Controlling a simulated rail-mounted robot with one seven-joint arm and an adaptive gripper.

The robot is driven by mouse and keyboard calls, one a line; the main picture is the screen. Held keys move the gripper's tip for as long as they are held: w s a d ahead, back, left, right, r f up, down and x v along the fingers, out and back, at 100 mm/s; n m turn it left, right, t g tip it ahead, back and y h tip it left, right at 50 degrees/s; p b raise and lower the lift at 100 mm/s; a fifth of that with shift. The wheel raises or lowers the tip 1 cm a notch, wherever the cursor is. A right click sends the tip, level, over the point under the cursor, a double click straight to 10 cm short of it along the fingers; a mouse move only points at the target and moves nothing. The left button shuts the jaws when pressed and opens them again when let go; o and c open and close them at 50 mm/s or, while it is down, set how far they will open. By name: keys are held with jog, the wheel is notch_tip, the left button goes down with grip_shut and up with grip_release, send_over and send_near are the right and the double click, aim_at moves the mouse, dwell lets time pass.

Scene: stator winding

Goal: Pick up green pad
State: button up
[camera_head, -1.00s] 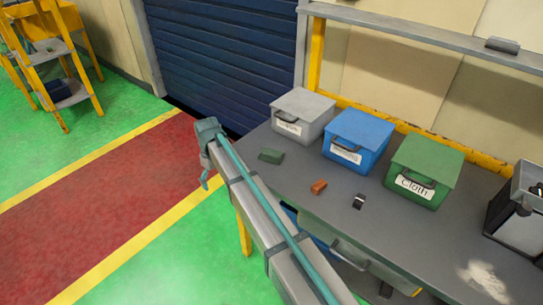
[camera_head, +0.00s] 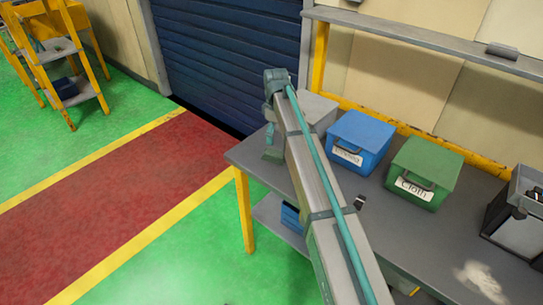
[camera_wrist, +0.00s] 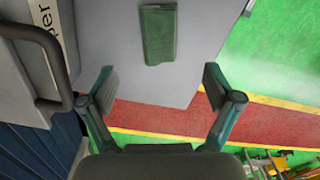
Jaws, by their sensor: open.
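The green pad (camera_wrist: 159,36) lies flat on the grey table (camera_wrist: 108,30) in the wrist view, at the top middle. My gripper (camera_wrist: 160,85) is open and empty, its two fingers spread apart. The pad shows beyond the fingertips, roughly centred between them, and is not touched.
A grey box (camera_head: 317,110), a blue box (camera_head: 358,143) and a green box labelled Cloth (camera_head: 424,173) stand along the table's back. The grey box's handle (camera_wrist: 55,65) is close to the left finger. A small dark item (camera_head: 361,201) lies in front of the boxes.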

aim_at(274, 153)
jog(key=shift+w+a+f+p, duration=0.1)
jog(key=shift+f+p, duration=0.9)
jog(key=shift+f, duration=1.55)
jog(key=shift+a+f+p, duration=0.1)
jog(key=shift+f+p, duration=0.85)
jog(key=shift+f, duration=1.6)
jog(key=c, duration=1.1)
